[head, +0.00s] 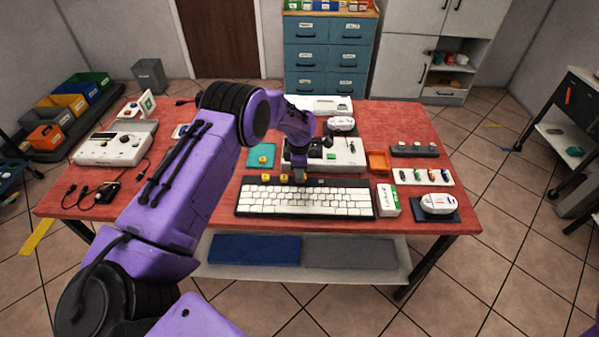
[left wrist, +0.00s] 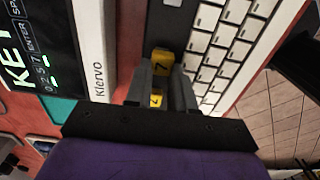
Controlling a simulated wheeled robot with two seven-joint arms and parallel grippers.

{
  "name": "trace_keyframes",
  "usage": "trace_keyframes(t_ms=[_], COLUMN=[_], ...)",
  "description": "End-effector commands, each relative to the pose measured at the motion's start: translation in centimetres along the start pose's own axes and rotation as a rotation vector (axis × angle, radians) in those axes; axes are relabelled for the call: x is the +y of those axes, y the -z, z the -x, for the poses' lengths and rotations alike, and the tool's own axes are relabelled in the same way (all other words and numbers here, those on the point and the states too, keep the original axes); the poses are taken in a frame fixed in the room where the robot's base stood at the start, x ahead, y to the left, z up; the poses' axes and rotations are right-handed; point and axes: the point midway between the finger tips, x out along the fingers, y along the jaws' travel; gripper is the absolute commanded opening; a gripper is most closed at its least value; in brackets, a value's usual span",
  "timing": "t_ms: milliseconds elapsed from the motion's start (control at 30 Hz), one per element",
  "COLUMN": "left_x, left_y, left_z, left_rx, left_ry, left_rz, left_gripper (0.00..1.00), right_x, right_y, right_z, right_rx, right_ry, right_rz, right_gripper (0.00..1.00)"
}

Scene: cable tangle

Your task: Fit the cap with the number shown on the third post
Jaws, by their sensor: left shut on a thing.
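My left gripper (head: 299,178) reaches down at the keyboard's back edge, with its fingers (left wrist: 161,80) shut on a yellow cap marked 7 (left wrist: 163,62). This cap is over the keyboard's dark back strip; I cannot tell whether it sits on a post. Two yellow caps stand to its left on the strip, at the far left (head: 266,178) and beside the gripper (head: 284,178). A numbered yellow cap (left wrist: 155,101) shows between the fingers. The posts are hidden. A white device with a screen (left wrist: 35,50) shows KEY and a row of small characters. My right gripper is out of view.
A white keyboard (head: 305,202) lies at the table's front. Another yellow cap lies on a teal pad (head: 254,151). A white and green box (head: 388,202), an orange tray (head: 378,161) and a white item on a dark pad (head: 437,205) are to the right.

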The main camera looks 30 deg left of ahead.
Motion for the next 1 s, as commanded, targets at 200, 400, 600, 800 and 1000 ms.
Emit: trace_keyframes(t_ms=[200, 400, 600, 800, 1000], left_x=[0.04, 0.04, 0.04, 0.04, 0.05], left_y=[-0.05, -0.04, -0.03, -0.04, -0.04], left_z=[0.05, 0.01, -0.17, -0.42, -0.66], left_rx=[-0.001, 0.0, 0.0, 0.0, 0.0], left_ry=[0.0, 0.0, 0.0, 0.0, 0.0], left_rz=[0.0, 0.0, 0.0, 0.0, 0.0], left_gripper=[0.0, 0.0, 0.0, 0.0, 0.0], right_x=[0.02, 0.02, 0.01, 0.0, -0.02], right_y=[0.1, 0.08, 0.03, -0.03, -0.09], right_z=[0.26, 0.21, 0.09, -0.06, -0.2], right_rx=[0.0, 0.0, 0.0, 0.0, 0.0], right_ry=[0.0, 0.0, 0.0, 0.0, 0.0], right_rz=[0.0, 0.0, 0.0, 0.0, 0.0], right_gripper=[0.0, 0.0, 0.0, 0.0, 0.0])
